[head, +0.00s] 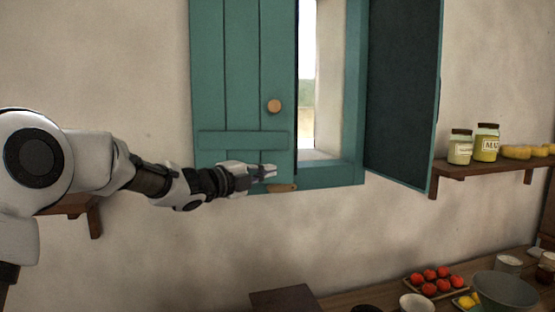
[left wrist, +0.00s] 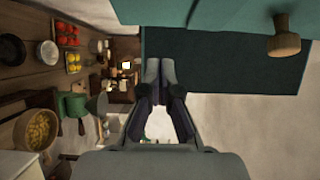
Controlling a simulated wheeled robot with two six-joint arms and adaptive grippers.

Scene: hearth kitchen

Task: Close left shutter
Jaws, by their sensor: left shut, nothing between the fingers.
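The left shutter (head: 240,70) is a teal plank panel with a round wooden knob (head: 274,106). It covers the left part of the window; I cannot tell whether it sits fully flush in the frame. My left gripper (head: 272,171) is shut and empty, in front of the shutter's lower right corner and below the knob. Whether it touches the panel is unclear. In the left wrist view the closed fingers (left wrist: 160,70) show beside the teal panel (left wrist: 210,14), with the knob (left wrist: 285,42) at the upper right. My right gripper is not in view.
The right shutter (head: 402,90) stands swung open beside the bright window gap (head: 328,130). A small wooden piece (head: 282,187) is on the lower frame. A wall shelf (head: 480,167) holds jars at right. A counter below holds a tomato tray (head: 408,281) and bowls (head: 505,291).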

